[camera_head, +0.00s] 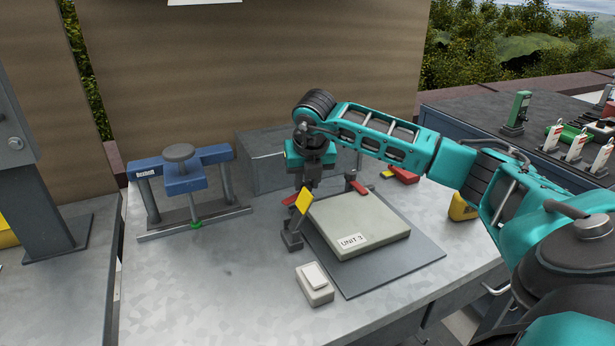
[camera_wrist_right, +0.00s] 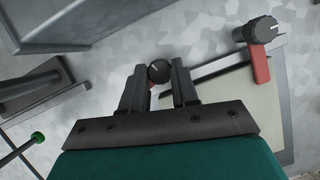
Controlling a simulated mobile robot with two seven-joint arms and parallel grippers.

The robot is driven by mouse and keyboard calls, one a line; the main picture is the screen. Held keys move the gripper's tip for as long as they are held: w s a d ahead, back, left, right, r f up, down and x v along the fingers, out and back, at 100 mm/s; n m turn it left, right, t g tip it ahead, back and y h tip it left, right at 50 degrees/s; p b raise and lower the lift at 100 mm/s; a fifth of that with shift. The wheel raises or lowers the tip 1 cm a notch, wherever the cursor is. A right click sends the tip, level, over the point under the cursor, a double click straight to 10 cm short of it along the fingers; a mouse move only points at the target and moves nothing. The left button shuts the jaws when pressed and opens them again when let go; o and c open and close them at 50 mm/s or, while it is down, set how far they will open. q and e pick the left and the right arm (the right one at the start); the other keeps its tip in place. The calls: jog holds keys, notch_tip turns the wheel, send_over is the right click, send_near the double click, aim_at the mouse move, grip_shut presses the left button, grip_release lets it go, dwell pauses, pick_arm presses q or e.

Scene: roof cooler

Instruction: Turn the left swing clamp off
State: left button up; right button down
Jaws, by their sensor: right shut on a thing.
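The left swing clamp (camera_head: 292,238) stands at the left edge of the pale UNIT 3 panel (camera_head: 362,222), with a dark base, a red part and a yellow plate (camera_head: 304,200) near its top. My right gripper (camera_head: 307,186) is above it, pointing down. The gripper hides much of the clamp's upper part. A second swing clamp (camera_wrist_right: 257,30) with a red handle stands at the panel's back. My left gripper is out of view.
A blue press-like fixture (camera_head: 183,182) stands at the left, and a grey box (camera_head: 262,163) stands behind the gripper. A small white switch box (camera_head: 314,284) sits in front of the panel. The front-left bench top is clear.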

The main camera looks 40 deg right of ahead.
jog(key=shift+w+a+m+g+h, duration=0.1)
jog(key=shift+m+g+h, duration=0.5)
jog(key=shift+m, duration=1.4)
jog(key=c, duration=0.8)
grip_release()
jog(key=shift+c, duration=0.2)
jog(key=p+v, duration=0.1)
jog(key=v, duration=1.2)
jog(key=shift+p, duration=0.3)
jog(key=shift+f, duration=0.1)
